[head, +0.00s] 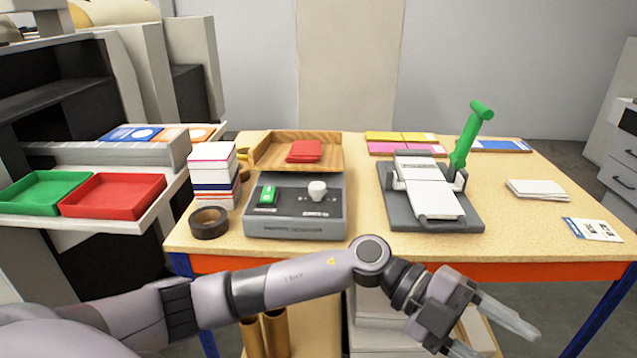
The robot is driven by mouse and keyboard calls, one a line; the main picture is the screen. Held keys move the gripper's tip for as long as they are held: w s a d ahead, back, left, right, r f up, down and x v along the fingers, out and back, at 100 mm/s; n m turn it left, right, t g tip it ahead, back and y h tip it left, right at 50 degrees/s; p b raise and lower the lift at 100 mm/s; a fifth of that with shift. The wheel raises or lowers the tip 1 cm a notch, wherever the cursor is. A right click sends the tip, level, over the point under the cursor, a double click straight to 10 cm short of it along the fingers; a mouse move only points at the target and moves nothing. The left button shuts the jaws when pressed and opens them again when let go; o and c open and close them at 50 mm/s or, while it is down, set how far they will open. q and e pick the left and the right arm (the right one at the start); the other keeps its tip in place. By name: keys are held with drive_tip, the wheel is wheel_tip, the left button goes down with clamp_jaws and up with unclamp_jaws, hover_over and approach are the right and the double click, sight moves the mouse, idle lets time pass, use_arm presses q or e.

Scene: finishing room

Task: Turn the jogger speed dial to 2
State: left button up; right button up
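The jogger (295,228) is a grey box near the left of the worktable, with a tilted wooden tray (268,151) at its back holding a red stack (304,151). Its sloped dark panel has a green switch (268,196) on the left and a pale round speed dial (317,190) on the right. The dial's marks are too small to read, so its setting cannot be told. My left gripper (502,340) is low in front of the table's front edge, right of and well apart from the jogger. Its fingers are spread and empty. My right gripper is not in view.
A tape roll (209,222) and a paper stack (213,177) stand left of the jogger. A grey press with a green lever (468,136) stands to its right. Red (112,194) and green (43,191) trays sit at left. Table space between jogger and press is clear.

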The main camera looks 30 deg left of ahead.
use_arm(q)
drive_tip(key=w+a+f+m+y, duration=0.1)
drive_tip(key=w+a+f+y, duration=0.1)
drive_tip(key=w+a+y, duration=0.4)
drive_tip(key=n+t+y+b, duration=0.1)
drive_tip(key=n+t+y, duration=0.45)
drive_tip(key=y, duration=0.85)
approach(317, 185)
drive_tip(key=w+f+n+g, duration=0.1)
drive_tip(key=f+n, duration=0.1)
drive_tip(key=x, duration=0.4)
drive_tip(key=p+x, duration=0.1)
drive_tip(key=x, duration=0.1)
drive_tip(key=shift+w+a+f, duration=0.15)
drive_tip(key=shift+w+a, duration=0.05)
drive_tip(key=shift+a, duration=0.15)
drive_tip(key=c, duration=1)
